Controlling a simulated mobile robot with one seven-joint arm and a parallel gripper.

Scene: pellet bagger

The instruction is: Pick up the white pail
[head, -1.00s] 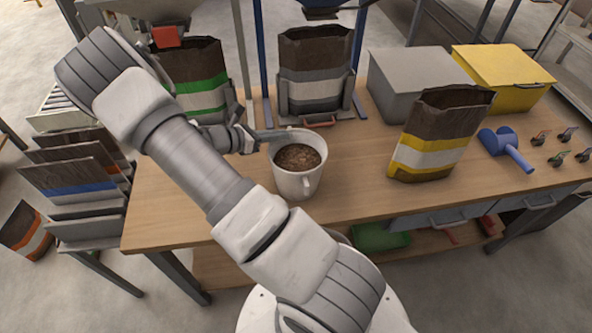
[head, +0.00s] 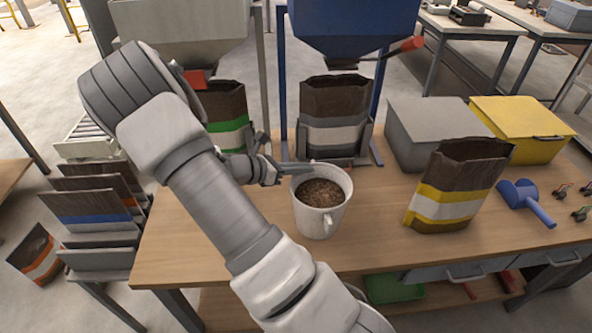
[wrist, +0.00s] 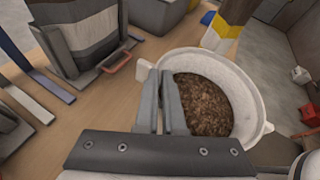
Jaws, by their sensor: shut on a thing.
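My gripper (head: 298,168) reaches in from the left and is shut on the pail's rim. In the wrist view the fingers (wrist: 160,76) straddle the left wall of the pail (wrist: 247,85), one finger inside over the pellets (wrist: 207,105) and one outside. The wall between the fingers is mostly hidden.
A brown bag with a yellow band (head: 456,190) stands right of the pail. A grey-banded bag (head: 334,112) sits in a holder behind, under a blue hopper (head: 352,25). A grey bin (head: 430,130), a yellow bin (head: 520,130) and a blue scoop (head: 527,200) are at right.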

